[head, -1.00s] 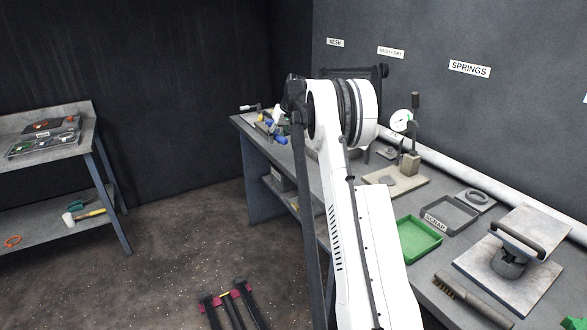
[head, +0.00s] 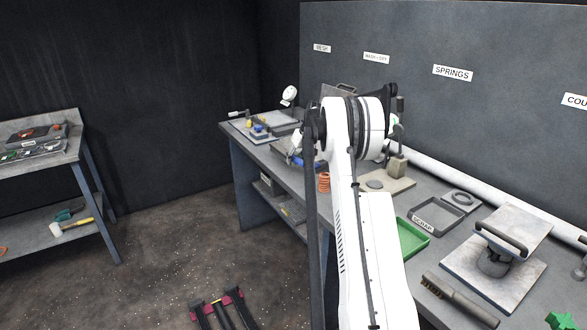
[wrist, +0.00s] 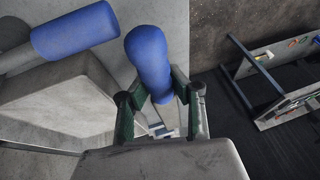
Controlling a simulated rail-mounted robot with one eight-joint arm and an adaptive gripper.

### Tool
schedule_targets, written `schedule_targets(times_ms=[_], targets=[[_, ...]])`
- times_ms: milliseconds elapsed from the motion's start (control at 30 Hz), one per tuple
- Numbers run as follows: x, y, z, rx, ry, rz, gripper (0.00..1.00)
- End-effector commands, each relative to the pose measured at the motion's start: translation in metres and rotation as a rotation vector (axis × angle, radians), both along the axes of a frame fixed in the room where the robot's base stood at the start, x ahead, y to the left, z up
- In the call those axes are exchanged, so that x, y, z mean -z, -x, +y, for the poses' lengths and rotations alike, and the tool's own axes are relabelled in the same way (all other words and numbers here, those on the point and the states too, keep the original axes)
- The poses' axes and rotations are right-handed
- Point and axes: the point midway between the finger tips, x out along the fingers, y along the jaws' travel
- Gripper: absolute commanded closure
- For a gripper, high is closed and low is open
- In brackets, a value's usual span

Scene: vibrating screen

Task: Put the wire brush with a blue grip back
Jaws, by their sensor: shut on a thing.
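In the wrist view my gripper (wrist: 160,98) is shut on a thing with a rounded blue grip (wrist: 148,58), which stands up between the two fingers. I take it for the wire brush; its bristle end cannot be made out. A second blue cylinder (wrist: 78,34) with a grey end lies to the left, apart from the fingers. In the head view, a blue part (head: 297,160) shows beside my arm near the bench's front edge; the fingers are mostly hidden there.
A side table (head: 45,160) stands left.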

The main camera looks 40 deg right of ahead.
Motion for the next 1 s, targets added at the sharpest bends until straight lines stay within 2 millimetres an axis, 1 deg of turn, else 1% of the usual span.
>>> schedule_targets(times_ms=[200,267,633,667,800,1000], targets=[[0.028,0.000,0.000,0.000,0.000,0.000,1.00],[0.034,0.000,0.000,0.000,0.000,0.000,1.00],[0.039,-0.001,0.001,0.000,0.000,0.000,1.00],[0.040,-0.001,0.001,0.000,0.000,0.000,0.83],[0.039,-0.001,0.001,0.000,0.000,0.000,0.65],[0.039,0.000,0.000,0.000,0.000,0.000,0.65]])
